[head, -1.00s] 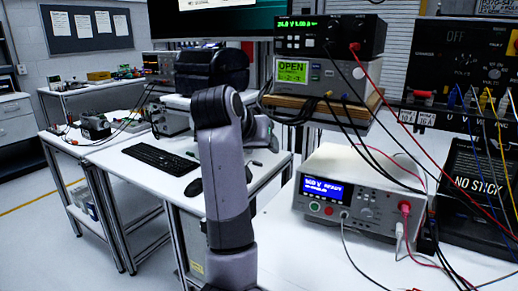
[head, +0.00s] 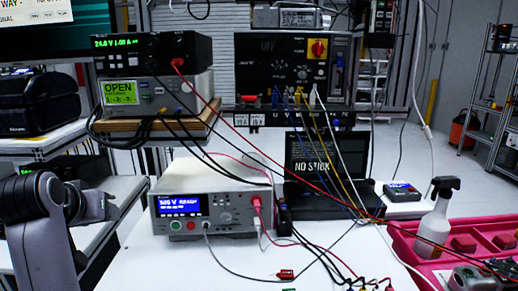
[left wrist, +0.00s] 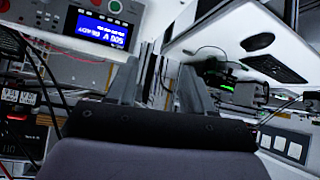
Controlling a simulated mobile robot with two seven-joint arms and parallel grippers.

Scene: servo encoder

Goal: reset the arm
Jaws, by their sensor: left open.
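My left arm shows at the lower left of the head view, with its grey and black links bent beside the white bench (head: 130,265). My left gripper (left wrist: 158,82) shows in the left wrist view, with its two grey fingers spread apart and nothing between them. I cannot make out its fingertips in the head view. My right arm and gripper are not in view. A white tester with a blue display (head: 215,200) stands on the bench, right of my left arm; it also shows at the upper left of the left wrist view (left wrist: 65,30).
Stacked instruments (head: 155,70) stand on a wooden shelf (head: 160,130) above the tester. Loose cables cross the bench. A spray bottle (head: 436,215) and a pink tray (head: 405,245) are at the right. The bench's front left is clear.

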